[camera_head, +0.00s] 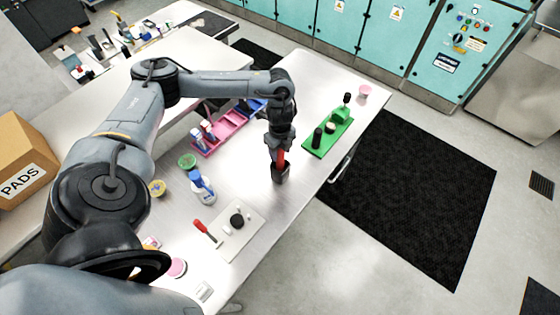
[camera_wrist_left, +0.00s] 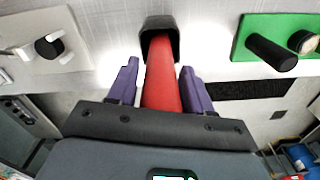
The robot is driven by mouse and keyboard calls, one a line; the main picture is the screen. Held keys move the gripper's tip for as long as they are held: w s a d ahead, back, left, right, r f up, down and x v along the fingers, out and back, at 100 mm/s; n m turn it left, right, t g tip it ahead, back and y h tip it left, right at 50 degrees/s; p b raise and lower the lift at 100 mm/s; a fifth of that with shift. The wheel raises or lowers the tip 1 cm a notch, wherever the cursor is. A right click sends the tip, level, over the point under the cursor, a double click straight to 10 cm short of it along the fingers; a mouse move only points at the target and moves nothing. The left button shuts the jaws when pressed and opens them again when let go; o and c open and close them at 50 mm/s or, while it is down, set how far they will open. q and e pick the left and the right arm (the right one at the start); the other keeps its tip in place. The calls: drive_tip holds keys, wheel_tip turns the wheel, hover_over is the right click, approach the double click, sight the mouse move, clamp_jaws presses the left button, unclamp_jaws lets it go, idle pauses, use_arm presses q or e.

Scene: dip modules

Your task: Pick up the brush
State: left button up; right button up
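A red handle (camera_head: 281,158), which I take for the brush, stands roughly upright in or against a dark cup-like piece (camera_head: 280,175) near the right edge of the table. In the left wrist view the red handle (camera_wrist_left: 163,78) runs from my palm to the black piece (camera_wrist_left: 160,32). My left gripper (camera_head: 279,150) is above it. Its purple fingers (camera_wrist_left: 161,75) flank the handle, with narrow gaps near the tips; whether they press on it farther in is unclear. The brush's lower end is hidden. My right gripper is not in view.
A green tray (camera_head: 316,149) with dark items is to the right. A pink rack (camera_head: 214,145) is behind my arm. A blue and white bottle (camera_head: 202,185) and a pale board (camera_head: 226,248) with another red-handled tool (camera_head: 203,229) are in front. The table edge is close.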

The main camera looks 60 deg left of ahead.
use_arm(q)
drive_tip(key=c, duration=0.8)
drive_tip(key=shift+r, duration=0.2)
wheel_tip(320, 180, up, 5)
wheel_tip(320, 180, up, 13)
drive_tip(key=p, duration=0.9)
drive_tip(key=shift+f, duration=0.2)
